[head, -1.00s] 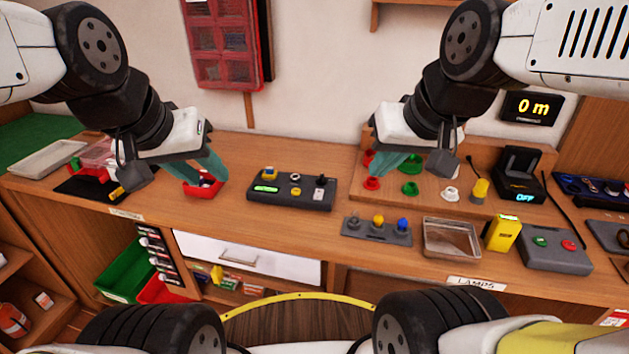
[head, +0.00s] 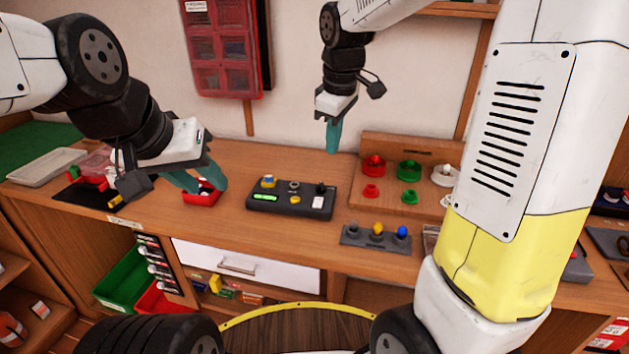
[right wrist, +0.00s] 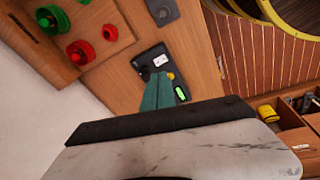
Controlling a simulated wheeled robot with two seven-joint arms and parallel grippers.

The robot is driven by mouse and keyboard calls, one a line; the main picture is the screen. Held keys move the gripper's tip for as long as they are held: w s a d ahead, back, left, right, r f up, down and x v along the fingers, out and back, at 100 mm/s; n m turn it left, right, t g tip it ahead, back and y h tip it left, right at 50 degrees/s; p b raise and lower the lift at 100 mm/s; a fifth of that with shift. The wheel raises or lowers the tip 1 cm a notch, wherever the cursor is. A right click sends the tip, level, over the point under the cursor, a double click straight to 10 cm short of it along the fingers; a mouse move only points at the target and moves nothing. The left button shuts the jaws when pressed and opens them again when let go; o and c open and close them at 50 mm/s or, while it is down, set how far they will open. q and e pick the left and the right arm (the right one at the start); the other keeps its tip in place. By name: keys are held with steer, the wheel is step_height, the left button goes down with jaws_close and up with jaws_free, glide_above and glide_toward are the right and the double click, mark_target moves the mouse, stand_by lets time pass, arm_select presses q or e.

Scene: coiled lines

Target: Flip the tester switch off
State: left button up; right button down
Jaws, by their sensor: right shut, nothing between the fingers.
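A dark control box (head: 262,207), which looks like the tester, lies on the bench with a lit green window, several knobs and a small black lever (head: 320,187) above a white plate at its right end. The lever's position is too small to tell. My right gripper (head: 333,151) is shut and empty, above and behind the box's right end. In the right wrist view its closed fingers (right wrist: 157,103) cover part of the box (right wrist: 150,57); the green window shows beside them. My left gripper (head: 207,190) is open, its fingers at a small red bin (head: 201,199).
A wooden board with red, green and white lamp pieces (head: 410,172) stands right of the box. A grey strip with coloured knobs (head: 376,236) lies in front. My right arm hides much of the bench's right side.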

mark_target(319, 200)
steer(key=w+a+f+n+g, duration=0.1)
steer(key=w+a+f+n, duration=0.2)
steer(key=w+f, duration=0.1)
steer(key=shift+w+f+h, duration=0.2)
steer(key=shift+w+h, duration=0.2)
steer(key=shift+w, duration=0.1)
steer(key=f, duration=0.4)
steer(key=w+f, duration=0.1)
steer(key=f, duration=0.8)
steer(key=shift+w+d+f, duration=0.25)
steer(key=shift+w+f, duration=0.05)
steer(key=shift+f, duration=0.1)
steer(key=shift+f, duration=0.1)
steer(key=shift+w+d+f, duration=0.1)
steer(key=shift+f, duration=0.2)
steer(key=shift+s, duration=0.2)
